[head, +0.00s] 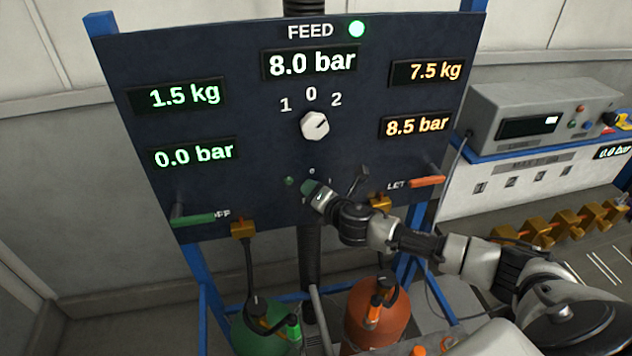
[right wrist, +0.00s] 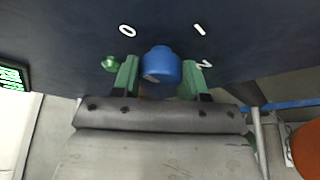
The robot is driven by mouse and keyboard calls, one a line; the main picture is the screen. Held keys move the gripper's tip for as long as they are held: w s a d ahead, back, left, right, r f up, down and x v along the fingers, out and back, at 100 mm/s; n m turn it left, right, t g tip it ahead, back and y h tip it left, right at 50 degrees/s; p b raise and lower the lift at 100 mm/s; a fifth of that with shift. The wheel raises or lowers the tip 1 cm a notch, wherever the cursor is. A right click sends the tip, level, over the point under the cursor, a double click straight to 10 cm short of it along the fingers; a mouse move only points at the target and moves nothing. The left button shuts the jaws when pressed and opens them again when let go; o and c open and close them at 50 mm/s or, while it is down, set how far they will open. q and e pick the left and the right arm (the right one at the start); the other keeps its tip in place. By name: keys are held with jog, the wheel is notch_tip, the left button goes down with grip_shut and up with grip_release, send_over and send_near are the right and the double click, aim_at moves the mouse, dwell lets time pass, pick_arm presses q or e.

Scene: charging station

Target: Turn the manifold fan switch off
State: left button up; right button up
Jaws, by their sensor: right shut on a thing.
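The fan switch is a blue knob (right wrist: 161,65) on the dark panel (head: 245,100), with the marks 0, 1 and 2 around it in the right wrist view. My right gripper (head: 309,189) reaches the lower middle of the panel and covers the knob in the head view. In the right wrist view its green fingers (right wrist: 162,78) stand on both sides of the knob, shut on it. Which mark the knob points to cannot be told. A small green lamp (right wrist: 110,63) sits left of the knob; it also shows in the head view (head: 289,181). My left gripper is out of view.
A white selector knob (head: 314,125) sits higher on the panel under a lit 8.0 bar display (head: 310,62). A green lever (head: 193,219) and an orange lever (head: 427,181) stick out low on each side. A green cylinder (head: 250,335) and an orange cylinder (head: 375,325) stand below.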

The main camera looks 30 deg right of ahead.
jog(key=shift+n+p, duration=0.4)
jog(key=shift+p, duration=0.1)
jog(key=o, duration=0.9)
jog(key=shift+o, duration=0.2)
jog(key=b+v, duration=0.3)
jog(key=v, duration=0.7)
jog(key=shift+s+r, duration=0.25)
jog(key=shift+s, duration=0.1)
jog(key=shift+a+f, duration=0.1)
